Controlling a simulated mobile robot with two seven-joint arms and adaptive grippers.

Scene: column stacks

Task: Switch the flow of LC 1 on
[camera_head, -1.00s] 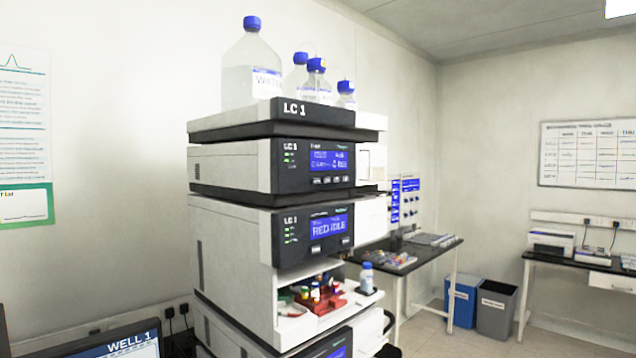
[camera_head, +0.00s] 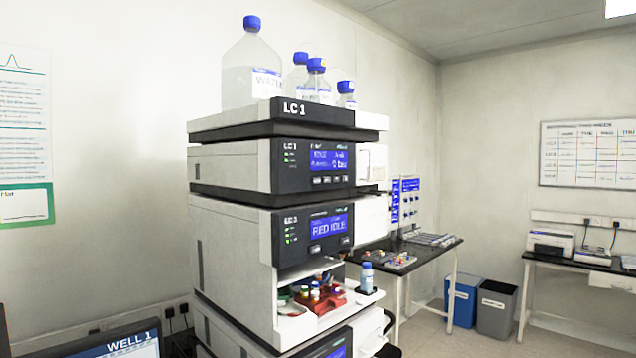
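The LC 1 stack stands in the middle of the head view, with its name on the dark front of the top tray (camera_head: 312,111). Below the tray is a module (camera_head: 230,167) with a blue display (camera_head: 329,159) and a row of small buttons (camera_head: 329,179) under it. The display text is small and only partly readable. The module below (camera_head: 230,230) has a blue display reading what looks like "RED IDLE" (camera_head: 329,226). Under it is an open bay with a red vial rack (camera_head: 322,303). Neither of my grippers is in view.
A large water bottle (camera_head: 250,75) and smaller blue-capped bottles (camera_head: 318,82) stand on the top tray. A small bottle (camera_head: 366,278) stands beside the open bay. A monitor (camera_head: 115,345) is at lower left. Benches, a blue bin (camera_head: 462,302) and a grey bin (camera_head: 496,309) stand behind.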

